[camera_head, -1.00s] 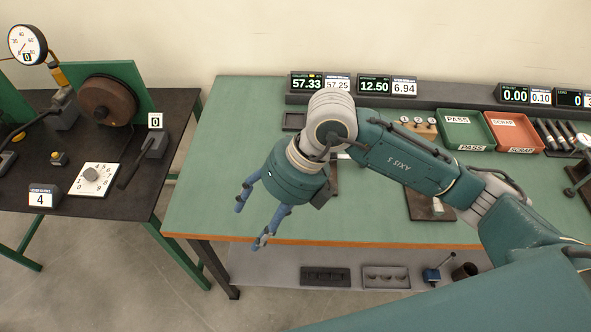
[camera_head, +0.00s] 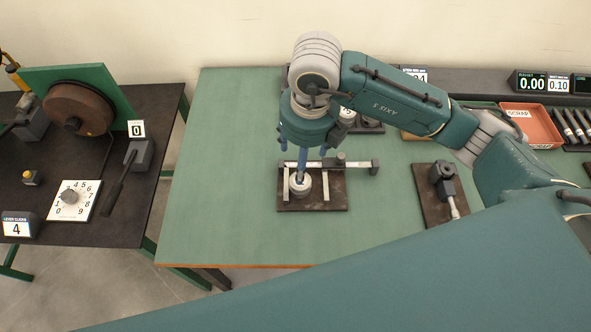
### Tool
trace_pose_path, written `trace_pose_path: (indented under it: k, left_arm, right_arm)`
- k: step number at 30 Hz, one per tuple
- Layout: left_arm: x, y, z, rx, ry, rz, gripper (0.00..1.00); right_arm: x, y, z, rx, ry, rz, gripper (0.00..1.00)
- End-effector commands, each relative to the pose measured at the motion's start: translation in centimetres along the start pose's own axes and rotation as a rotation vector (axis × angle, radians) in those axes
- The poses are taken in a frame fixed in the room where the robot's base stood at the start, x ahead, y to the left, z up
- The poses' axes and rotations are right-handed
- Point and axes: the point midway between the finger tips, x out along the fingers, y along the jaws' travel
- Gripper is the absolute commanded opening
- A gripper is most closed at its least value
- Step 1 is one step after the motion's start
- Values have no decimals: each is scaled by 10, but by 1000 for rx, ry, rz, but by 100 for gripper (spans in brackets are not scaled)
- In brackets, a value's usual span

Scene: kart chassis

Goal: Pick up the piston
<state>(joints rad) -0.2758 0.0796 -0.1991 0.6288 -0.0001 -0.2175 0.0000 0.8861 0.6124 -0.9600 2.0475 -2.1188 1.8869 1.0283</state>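A pale grey round piece (camera_head: 299,184), which looks like the piston, stands on a dark plate (camera_head: 330,200) with a caliper-like gauge (camera_head: 345,164) on the green table. My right gripper (camera_head: 303,164) comes in from the right and points down just above and behind this piece. Its blue fingers look spread apart, and the front fingertip is close over the top of the piece. I cannot tell whether it touches. The far fingertips are partly hidden behind the wrist and gauge. My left gripper is not in view.
A second dark plate with an upright fixture (camera_head: 443,183) stands to the right. A red scrap tray (camera_head: 531,124) is at the back right. The left part of the green table (camera_head: 220,190) is clear. A black table (camera_head: 100,190) with a dial stands at the left.

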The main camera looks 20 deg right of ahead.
Motion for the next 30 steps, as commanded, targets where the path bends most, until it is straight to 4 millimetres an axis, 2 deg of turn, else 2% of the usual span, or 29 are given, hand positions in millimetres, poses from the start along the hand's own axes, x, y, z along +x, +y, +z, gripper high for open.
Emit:
trace_pose_path:
  k: [6, 12, 15, 18, 24, 30]
  left_arm:
    - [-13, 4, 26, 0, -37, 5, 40]
    - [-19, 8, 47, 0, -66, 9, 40]
    - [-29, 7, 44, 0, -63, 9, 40]
    - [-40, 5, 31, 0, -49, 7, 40]
    - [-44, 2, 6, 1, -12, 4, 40]
    - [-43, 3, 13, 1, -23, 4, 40]
  right_arm:
    - [34, 0, -2, 1, 6, -1, 66]
    - [50, 1, -2, -1, 3, 1, 66]
    - [59, 1, -4, 0, 6, 0, 66]
    - [74, 2, -6, 0, 7, 0, 66]
    - [99, 2, -6, 0, 3, 0, 66]
    - [102, 3, -5, -1, 1, 1, 66]
